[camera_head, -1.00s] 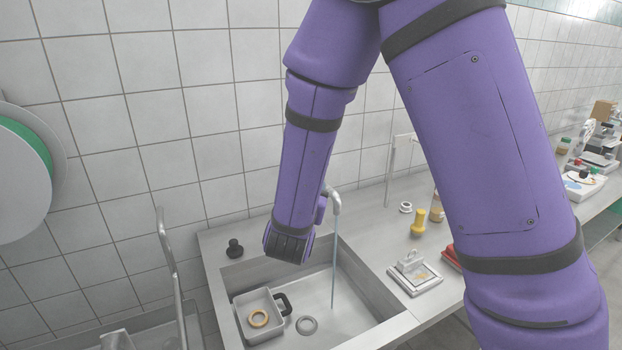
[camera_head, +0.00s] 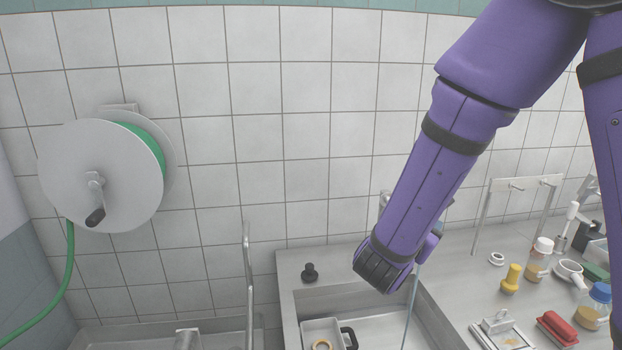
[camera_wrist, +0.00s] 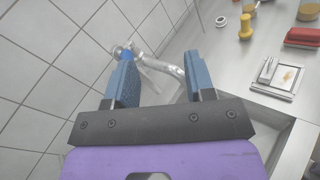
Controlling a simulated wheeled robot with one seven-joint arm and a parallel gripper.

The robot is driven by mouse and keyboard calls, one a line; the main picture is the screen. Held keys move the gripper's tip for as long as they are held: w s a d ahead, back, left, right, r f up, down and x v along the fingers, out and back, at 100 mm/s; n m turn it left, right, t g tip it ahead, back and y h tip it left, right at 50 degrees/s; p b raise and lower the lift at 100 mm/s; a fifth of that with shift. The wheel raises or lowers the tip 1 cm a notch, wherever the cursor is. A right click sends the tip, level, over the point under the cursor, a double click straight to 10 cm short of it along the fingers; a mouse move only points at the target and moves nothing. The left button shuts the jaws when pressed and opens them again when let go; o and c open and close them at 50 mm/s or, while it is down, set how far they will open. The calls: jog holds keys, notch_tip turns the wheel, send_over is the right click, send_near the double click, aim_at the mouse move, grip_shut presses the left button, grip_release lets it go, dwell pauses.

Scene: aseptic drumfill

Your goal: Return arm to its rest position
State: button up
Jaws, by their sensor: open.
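My purple arm reaches down from the upper right in the head view, with its wrist above the sink. My gripper (camera_wrist: 160,82) shows in the wrist view with its two blue-padded fingers well apart and nothing between them. The fingers are hidden in the head view. In the wrist view, the metal faucet (camera_wrist: 163,66) with a blue part lies beyond the fingers, and its spout passes behind the gap. I cannot tell how close the fingers are to it. In the head view, a stream of water (camera_head: 409,312) falls into the sink (camera_head: 378,331).
A grey tub (camera_head: 313,330) holding a tan ring sits in the sink. A black knob (camera_head: 310,272) stands behind it. A yellow plunger-like piece (camera_head: 511,279), jars and a red block (camera_head: 557,329) stand on the right counter. A hose reel (camera_head: 100,175) hangs at left.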

jog(key=s+d+r+m+g+y, duration=0.1)
jog(key=s+d+r+m+g, duration=0.2)
jog(key=s+d+m+g, duration=0.35)
jog(key=s+d+r+m+g+y, duration=0.1)
jog(key=s+d+r+m+g, duration=0.3)
jog(key=s+m, duration=0.45)
jog(key=s+a+r+m+t+y, duration=0.3)
jog(key=s+a+r+m+y, duration=0.1)
jog(key=s+m+y, duration=0.5)
jog(key=shift+a+r+y, duration=0.3)
jog(key=shift+a+r, duration=0.1)
jog(key=shift+a, duration=0.05)
dwell(0.7)
